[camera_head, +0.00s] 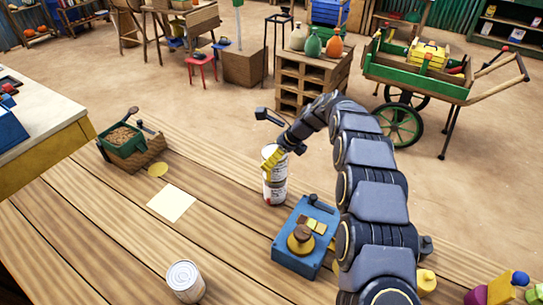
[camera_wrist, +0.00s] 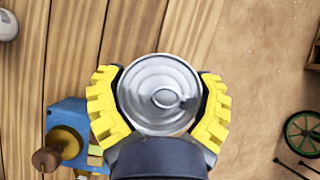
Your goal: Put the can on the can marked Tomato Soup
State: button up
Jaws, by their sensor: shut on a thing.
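My gripper (camera_head: 277,158) is shut on a can (camera_head: 268,151). In the wrist view, its yellow fingers (camera_wrist: 160,105) sit on both sides of the can's round silver lid (camera_wrist: 158,85) with a pull ring. The held can is upright, directly over a second white-and-red labelled can (camera_head: 274,190) standing on the table. The two look in line and touching or nearly so; a small gap cannot be ruled out. A third, pale can (camera_head: 186,284) stands apart at the front; its edge also shows in the wrist view (camera_wrist: 7,26). I cannot read any label.
A blue balance scale (camera_head: 290,262) with a brass knob stands just right of the stacked cans. A green-and-wood box (camera_head: 128,142), a yellow disc (camera_head: 158,170) and a pale yellow square (camera_head: 171,202) lie left. The plank table (camera_head: 225,235) is clear between the cans.

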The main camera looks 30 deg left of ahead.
jog(key=shift+f, duration=0.2)
jog(key=o, duration=1.1)
jog(key=shift+c, duration=0.2)
jog(key=s+v, duration=0.1)
jog(key=v, duration=1.1)
jog(key=shift+w, duration=0.45)
jog(key=shift+r, duration=0.15)
